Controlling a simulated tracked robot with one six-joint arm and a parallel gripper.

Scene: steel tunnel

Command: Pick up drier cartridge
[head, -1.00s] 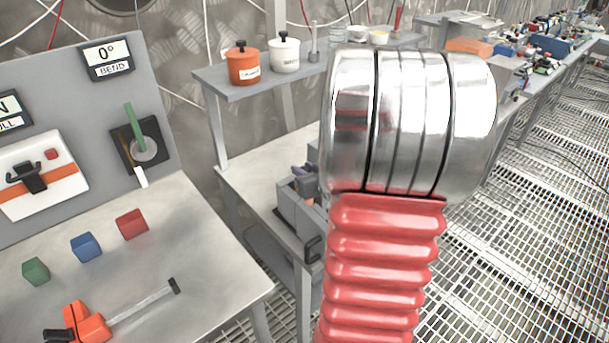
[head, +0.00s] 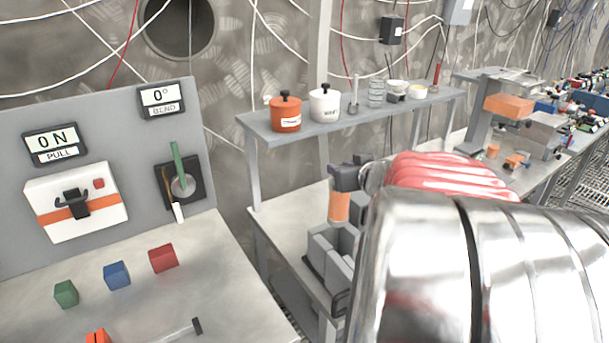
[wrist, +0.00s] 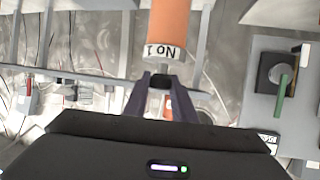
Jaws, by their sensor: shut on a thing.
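The drier cartridge (head: 339,207) is an orange cylinder. It hangs upright from my gripper (head: 347,178), above the grey bench on the right of the panel. In the wrist view the cartridge (wrist: 176,28) shows a pale end band reading "NO 1". The dark fingers of my gripper (wrist: 162,88) are shut on the small black knob at that end. My silver and red arm covers much of the right of the head view.
A grey slotted holder (head: 325,262) stands on the bench below the cartridge. A shelf behind bears an orange pot (head: 286,114), a white pot (head: 324,105) and small vessels. A control panel (head: 120,125) and a table with coloured cubes are at left.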

